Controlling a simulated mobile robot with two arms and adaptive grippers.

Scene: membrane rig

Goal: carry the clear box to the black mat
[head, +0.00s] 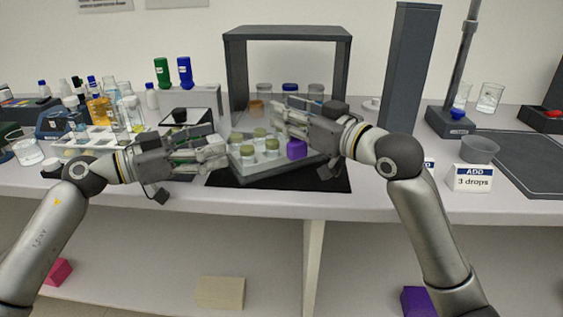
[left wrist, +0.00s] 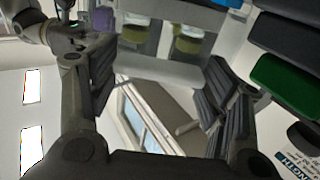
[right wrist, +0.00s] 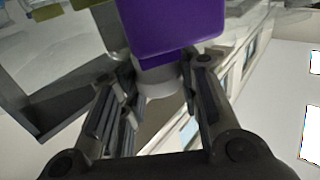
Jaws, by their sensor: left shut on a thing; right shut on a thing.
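The clear box (head: 278,176) has a grey base and see-through walls. It holds several jars with olive lids (head: 272,144) and one purple-capped jar (head: 296,149). It is over the black mat (head: 335,184) at the bench's front edge; I cannot tell whether it touches it. My left gripper (head: 222,152) is shut on the box's left side; the box wall (left wrist: 160,68) shows between its fingers in the left wrist view. My right gripper (head: 281,120) is shut on its right side, close to the purple cap (right wrist: 172,28). The grippers hide parts of the rim.
A dark frame (head: 231,70) stands behind, with jars inside. A dark pillar (head: 404,70) and a stand (head: 458,120) are to the right. Another dark mat (head: 535,165) lies far right, past a cup on a label block (head: 472,179). Bottles and racks crowd the left.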

